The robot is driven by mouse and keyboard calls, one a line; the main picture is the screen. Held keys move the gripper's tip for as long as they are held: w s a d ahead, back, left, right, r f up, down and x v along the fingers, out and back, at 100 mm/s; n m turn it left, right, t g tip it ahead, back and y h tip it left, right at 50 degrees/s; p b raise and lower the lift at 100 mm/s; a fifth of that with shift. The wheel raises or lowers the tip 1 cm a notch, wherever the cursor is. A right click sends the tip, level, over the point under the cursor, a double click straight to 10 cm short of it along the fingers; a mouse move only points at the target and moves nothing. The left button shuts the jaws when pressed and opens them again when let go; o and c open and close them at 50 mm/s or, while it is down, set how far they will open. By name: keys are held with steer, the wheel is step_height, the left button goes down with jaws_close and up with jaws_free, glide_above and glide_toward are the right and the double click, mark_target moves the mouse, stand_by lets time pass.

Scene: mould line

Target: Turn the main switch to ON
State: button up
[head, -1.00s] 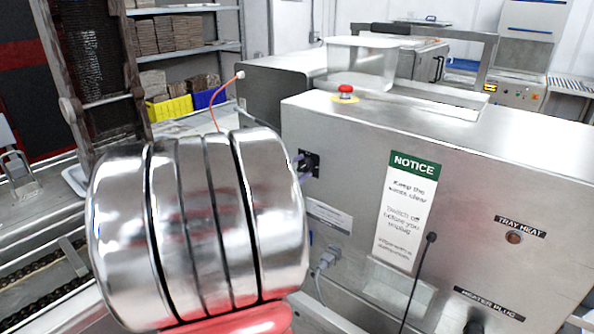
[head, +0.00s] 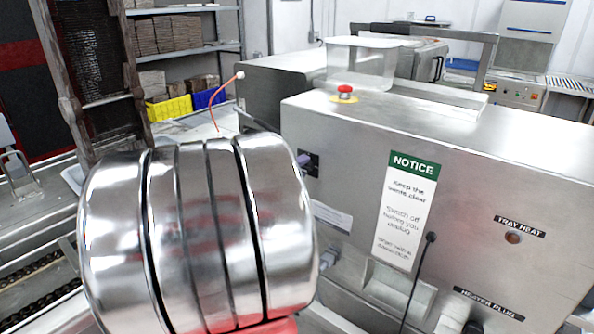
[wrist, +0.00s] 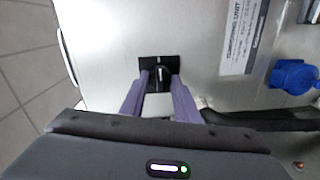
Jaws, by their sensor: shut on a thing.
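The main switch (wrist: 161,73) is a black rotary knob with a pale line on a black plate, set in the grey metal panel. In the wrist view the pale line runs nearly up and down. My gripper (wrist: 160,80) has purple fingers, one on each side of the knob, and is shut on it. In the head view the dark switch plate (head: 314,158) shows just past my shiny arm link, with a bit of purple finger (head: 303,160) at it. My arm hides the rest. The ON and OFF marks are too small to read.
The machine cabinet (head: 470,190) carries a red stop button (head: 345,91), a notice sign (head: 408,205) and a black cable (head: 420,275). A blue plug (wrist: 293,76) and a label (wrist: 243,38) sit right of the switch in the wrist view. Shelves stand behind.

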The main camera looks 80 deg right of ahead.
steer(key=shift+s+a+f, duration=0.1)
steer(key=shift+s+f, duration=0.05)
steer(key=shift+f, duration=0.15)
steer(key=o, duration=0.7)
steer(key=shift+c, duration=0.2)
steer(key=o, duration=0.4)
steer(key=shift+r, duration=0.15)
steer(key=shift+v, duration=6.9)
